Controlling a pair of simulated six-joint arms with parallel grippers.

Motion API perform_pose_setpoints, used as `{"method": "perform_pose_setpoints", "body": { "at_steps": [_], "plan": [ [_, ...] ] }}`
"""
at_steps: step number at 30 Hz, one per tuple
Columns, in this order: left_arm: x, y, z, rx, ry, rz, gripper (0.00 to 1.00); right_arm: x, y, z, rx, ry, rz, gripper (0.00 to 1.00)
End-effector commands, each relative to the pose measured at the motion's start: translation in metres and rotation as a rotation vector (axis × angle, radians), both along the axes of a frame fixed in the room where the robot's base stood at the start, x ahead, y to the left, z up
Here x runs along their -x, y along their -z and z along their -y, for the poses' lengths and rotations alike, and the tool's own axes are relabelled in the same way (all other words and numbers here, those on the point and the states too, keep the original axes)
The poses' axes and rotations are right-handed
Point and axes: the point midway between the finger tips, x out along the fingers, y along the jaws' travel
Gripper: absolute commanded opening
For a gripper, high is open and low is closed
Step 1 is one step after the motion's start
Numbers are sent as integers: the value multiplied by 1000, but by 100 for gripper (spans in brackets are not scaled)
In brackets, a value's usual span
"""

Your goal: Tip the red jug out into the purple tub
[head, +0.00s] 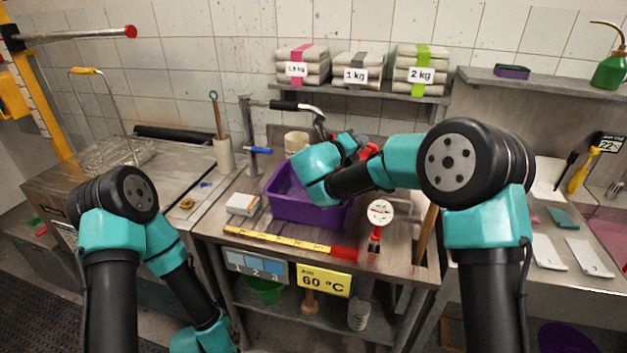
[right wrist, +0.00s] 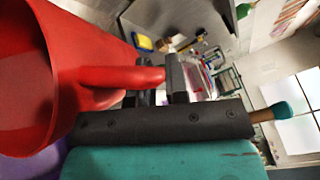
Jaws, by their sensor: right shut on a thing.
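The purple tub (head: 284,207) stands on the bench in the middle of the head view, partly hidden by my right wrist. The red jug (head: 369,151) shows only as small red parts behind my right arm, above the tub's back right side. In the right wrist view the red jug (right wrist: 95,50) fills the left, its open mouth toward the lower left. My right gripper (right wrist: 158,82) is shut on the jug's handle. A purple patch shows below the jug's mouth. The jug's exact tilt and contents cannot be told. My left arm hangs at lower left; its gripper is out of view.
A tap (head: 318,118) rises behind the tub, with a beige mug (head: 296,142) near it. A small white box (head: 243,204) sits left of the tub, a yellow strip (head: 280,240) in front, and a dial gauge (head: 380,213) at the front right.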

Motion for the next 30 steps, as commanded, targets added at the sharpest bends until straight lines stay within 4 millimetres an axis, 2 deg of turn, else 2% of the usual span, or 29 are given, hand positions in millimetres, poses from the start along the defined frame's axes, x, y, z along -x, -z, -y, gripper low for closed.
{"method": "perform_pose_setpoints", "body": {
  "at_steps": [30],
  "plan": [
    [0, 0, 0, 0, 0, 0, 43, 0, -1, -6, 39, 2, 6, 0]
  ]
}}
